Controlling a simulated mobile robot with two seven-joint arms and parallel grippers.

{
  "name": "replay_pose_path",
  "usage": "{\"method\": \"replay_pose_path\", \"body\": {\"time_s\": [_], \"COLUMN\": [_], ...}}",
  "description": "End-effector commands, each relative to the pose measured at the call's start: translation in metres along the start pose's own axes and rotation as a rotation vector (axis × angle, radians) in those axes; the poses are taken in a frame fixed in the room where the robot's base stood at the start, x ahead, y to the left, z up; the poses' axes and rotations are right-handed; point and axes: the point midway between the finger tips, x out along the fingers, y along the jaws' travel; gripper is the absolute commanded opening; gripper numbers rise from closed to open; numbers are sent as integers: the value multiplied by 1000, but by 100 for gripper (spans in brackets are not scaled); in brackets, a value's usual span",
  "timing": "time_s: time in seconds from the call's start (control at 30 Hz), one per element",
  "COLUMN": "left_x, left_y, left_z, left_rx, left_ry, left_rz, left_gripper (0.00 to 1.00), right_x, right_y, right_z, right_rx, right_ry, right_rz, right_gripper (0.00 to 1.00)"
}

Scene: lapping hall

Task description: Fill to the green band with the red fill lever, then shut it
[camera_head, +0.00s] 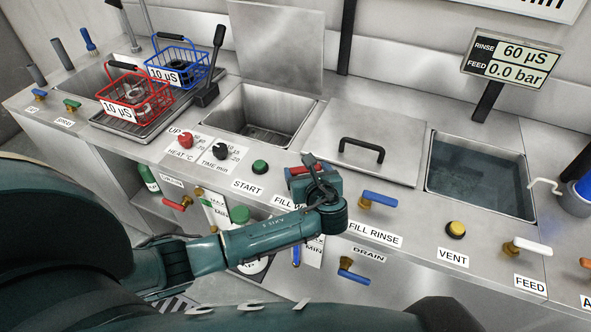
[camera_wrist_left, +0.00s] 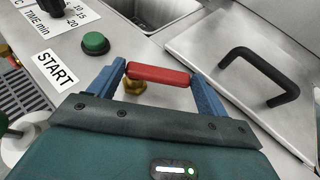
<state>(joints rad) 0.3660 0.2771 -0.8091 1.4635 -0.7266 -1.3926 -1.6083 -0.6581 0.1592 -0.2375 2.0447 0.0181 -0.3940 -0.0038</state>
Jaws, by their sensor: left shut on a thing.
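The red fill lever (camera_head: 305,170) is on the counter by the partly covered "FILL W..." label. In the left wrist view the red lever (camera_wrist_left: 158,75) lies across between my fingers, above a brass valve body. My left gripper (camera_head: 312,166) is shut on it. A gauge strip (camera_head: 313,250) marked MIN, with a blue column, is on the front below my gripper. Its upper part is hidden behind my arm, and I cannot make out a green band. The open tank (camera_head: 255,108) behind shows a bare slatted floor. My right gripper is not in view.
A lid with a black handle (camera_head: 362,150) lies right of the open tank. The rinse tank (camera_head: 484,180) holds liquid. Blue FILL RINSE lever (camera_head: 379,199), green START button (camera_head: 260,167) and blue drain lever (camera_head: 354,275) are near my gripper. Red basket (camera_head: 135,95) stands left.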

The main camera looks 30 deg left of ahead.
Motion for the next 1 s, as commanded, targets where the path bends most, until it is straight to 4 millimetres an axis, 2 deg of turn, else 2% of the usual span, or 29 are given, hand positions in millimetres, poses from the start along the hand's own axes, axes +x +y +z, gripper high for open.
{"method": "replay_pose_path", "body": {"time_s": [0.47, 0.5, 0.73, 1.0], "left_x": [0, 0, 0, -2], "left_y": [-4, -4, -4, -4], "left_z": [-1, -1, -1, -1], "left_rx": [-4, -4, -4, -3], "left_ry": [-1, -1, -1, 0], "left_rz": [8, 8, 8, 7], "left_gripper": [36, 80, 99, 99], "right_x": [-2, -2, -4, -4], "right_y": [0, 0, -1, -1], "right_z": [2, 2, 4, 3], "right_rx": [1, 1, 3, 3], "right_ry": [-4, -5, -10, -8], "right_rz": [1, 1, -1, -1], "right_gripper": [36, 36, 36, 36]}}
